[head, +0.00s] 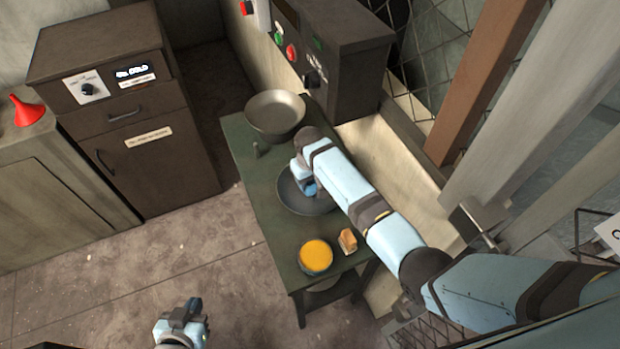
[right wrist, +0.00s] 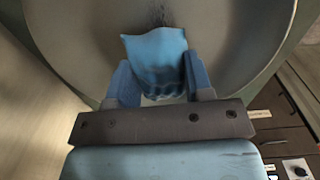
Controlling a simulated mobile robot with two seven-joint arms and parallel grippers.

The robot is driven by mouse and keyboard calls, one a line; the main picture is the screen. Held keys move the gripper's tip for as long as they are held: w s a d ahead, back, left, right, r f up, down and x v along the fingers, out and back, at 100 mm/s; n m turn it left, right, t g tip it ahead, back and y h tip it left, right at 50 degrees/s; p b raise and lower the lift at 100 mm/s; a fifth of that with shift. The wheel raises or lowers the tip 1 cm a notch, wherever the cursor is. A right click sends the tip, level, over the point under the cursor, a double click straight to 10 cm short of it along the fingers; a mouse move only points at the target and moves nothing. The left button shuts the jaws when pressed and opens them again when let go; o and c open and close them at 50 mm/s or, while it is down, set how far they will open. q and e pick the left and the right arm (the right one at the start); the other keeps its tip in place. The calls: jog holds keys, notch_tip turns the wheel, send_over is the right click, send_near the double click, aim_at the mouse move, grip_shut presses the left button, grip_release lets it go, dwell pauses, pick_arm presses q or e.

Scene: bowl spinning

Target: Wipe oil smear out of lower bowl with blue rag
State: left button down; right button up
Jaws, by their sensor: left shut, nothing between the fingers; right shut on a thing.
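The lower bowl (head: 291,196) is a dark grey, shallow metal bowl on the green table, partly hidden behind my right arm. In the right wrist view the bowl (right wrist: 75,55) fills most of the picture. My right gripper (head: 308,187) is over the bowl, shut on the blue rag (right wrist: 157,58), which bulges between the fingers against or just above the bowl's inside. A dark smear (right wrist: 160,14) shows on the bowl's surface just beyond the rag. My left gripper (head: 190,312) is shut and empty, low in the head view, away from the table.
A second, lighter metal bowl (head: 275,112) stands at the table's far end. A round container with yellow contents (head: 316,255) and a small tan block (head: 347,240) are at the near end of the green table (head: 252,165). A control box (head: 345,50) stands behind. Floor left of the table is clear.

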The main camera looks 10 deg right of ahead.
aim_at(315, 197)
jog(key=shift+f, duration=0.55)
jog(key=shift+s+r+p, duration=0.2)
jog(key=shift+s+p, duration=0.05)
jog(key=shift+p, duration=0.1)
jog(key=shift+s+d+r+p, duration=0.1)
jog(key=shift+s+d+p, duration=0.05)
jog(key=shift+s+p, duration=0.4)
jog(key=shift+s+d+r+p, duration=0.1)
jog(key=shift+s+p, duration=0.25)
jog(key=shift+p, duration=0.3)
jog(key=shift+s+d+p, duration=0.1)
jog(key=shift+s+p, duration=0.4)
jog(key=shift+p, duration=0.1)
jog(key=shift+s+f, duration=0.1)
jog(key=shift+f, duration=0.25)
jog(key=shift+w+a+f+b, duration=0.15)
jog(key=shift+w+b, duration=0.15)
jog(key=shift+w, duration=0.25)
jog(key=shift+w+a+f+b, duration=0.1)
jog(key=shift+w+b, duration=0.2)
jog(key=shift+w, duration=0.2)
jog(key=shift+w+a+b, duration=0.1)
jog(key=shift+w+b, duration=0.2)
jog(key=shift+w, duration=0.3)
jog(key=shift+r, duration=0.1)
